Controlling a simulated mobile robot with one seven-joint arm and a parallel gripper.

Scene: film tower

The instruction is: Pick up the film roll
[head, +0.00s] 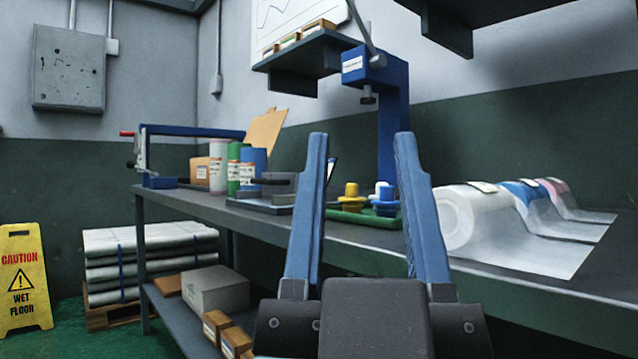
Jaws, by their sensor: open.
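A whitish film roll (462,218) lies on its side on the right part of the workbench, its loose sheet spread toward the front edge. A blue film roll (526,193) and a pink film roll (556,187) lie in a row behind it, each with a pale sheet hanging forward. The view does not show which roll the task means. My gripper (362,145) is in the foreground, fingers pointing up and apart, with nothing between them. Its right finger appears just left of the whitish roll; the depth between them is hard to tell.
The workbench (370,261) also holds a blue press (390,110), a green base (350,216) with yellow and blue parts, and several upright cylinders (236,168). Boxes (215,288) fill the lower shelf. A wet-floor sign (22,278) stands left. A shelf (500,12) overhangs above.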

